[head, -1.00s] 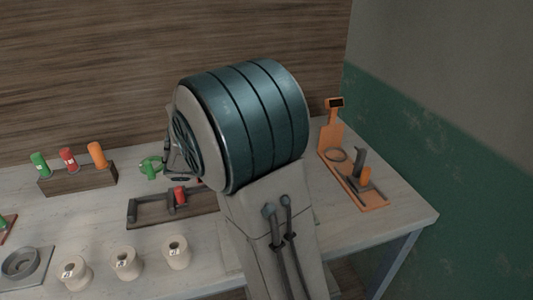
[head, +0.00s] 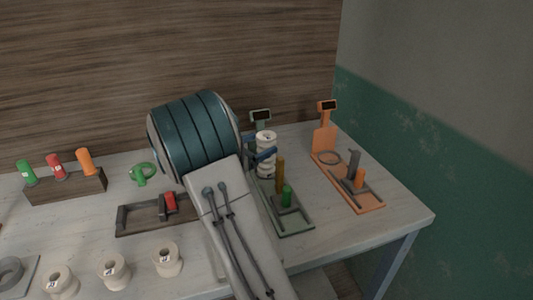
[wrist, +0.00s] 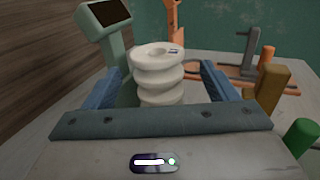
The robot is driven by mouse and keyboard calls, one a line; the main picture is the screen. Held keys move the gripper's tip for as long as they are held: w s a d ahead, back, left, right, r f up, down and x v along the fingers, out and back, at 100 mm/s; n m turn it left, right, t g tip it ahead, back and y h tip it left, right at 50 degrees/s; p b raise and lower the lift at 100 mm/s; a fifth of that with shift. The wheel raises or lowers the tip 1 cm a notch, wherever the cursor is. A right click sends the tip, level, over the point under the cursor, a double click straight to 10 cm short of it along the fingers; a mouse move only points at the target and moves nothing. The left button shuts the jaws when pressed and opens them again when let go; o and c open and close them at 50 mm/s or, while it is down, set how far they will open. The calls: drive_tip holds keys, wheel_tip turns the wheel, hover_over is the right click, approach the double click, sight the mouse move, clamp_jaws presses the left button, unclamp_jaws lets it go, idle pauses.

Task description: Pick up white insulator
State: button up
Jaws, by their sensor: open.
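The white insulator (head: 266,152) is a ribbed, stacked-ring piece standing upright by the green stand (head: 296,222) on the table. In the wrist view the insulator (wrist: 158,75) is centred, with a hole and a small dark label on top. My gripper (wrist: 160,88) is open, with one blue finger on each side of the insulator. Gaps show between the fingers and the insulator. Its lower part is hidden behind the gripper's bar. In the head view my arm hides part of the green stand.
An orange stand (head: 366,194) with a screen is to the right. A brown post (head: 280,174) and a green peg (head: 287,196) stand close by. Several cream spools (head: 167,259) sit at the front left.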

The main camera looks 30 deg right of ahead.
sight(271, 137)
drive_tip(key=shift+w+d+r, duration=0.1)
drive_tip(key=shift+w+d, duration=0.05)
drive_tip(key=shift+d, duration=0.75)
drive_tip(key=shift+w+d, duration=0.2)
drive_tip(key=shift+d, duration=0.7)
drive_tip(key=shift+w+d+r, duration=0.1)
drive_tip(key=shift+w+d, duration=0.05)
drive_tip(key=shift+d, duration=0.75)
drive_tip(key=c, duration=1.5)
